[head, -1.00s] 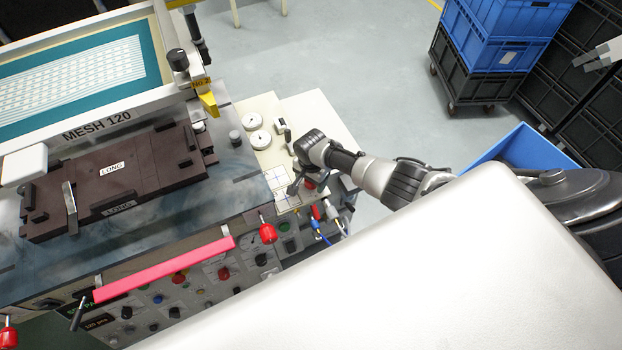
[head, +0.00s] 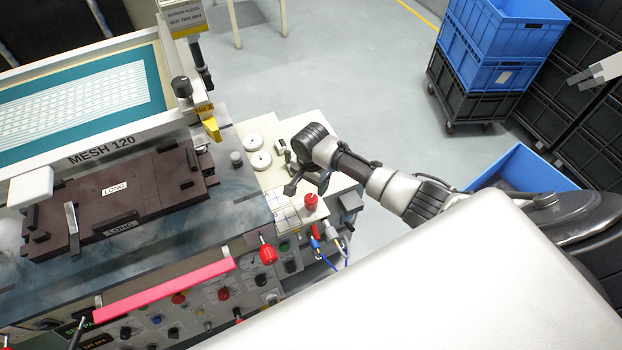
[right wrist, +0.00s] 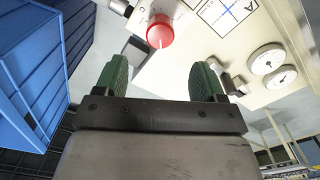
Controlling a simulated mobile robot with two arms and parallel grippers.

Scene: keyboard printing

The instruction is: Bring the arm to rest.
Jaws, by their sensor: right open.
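My right arm comes in from the right in the head view. Its gripper (head: 308,186) is over the right end of the printing machine, beside a red knob (head: 310,201). In the right wrist view the two green-padded fingers (right wrist: 160,80) are wide apart with nothing between them. The red knob (right wrist: 160,31) lies beyond the fingertips there, and the fingers do not touch it. My left gripper is not in view.
The printing machine has a mesh screen frame (head: 107,139), a dark fixture (head: 150,188), a pink bar (head: 165,288) and two dials (head: 257,151). Blue crates (head: 500,60) stand on a dolly at the back right. A blue bin (head: 520,168) is near my arm. Grey floor is open between.

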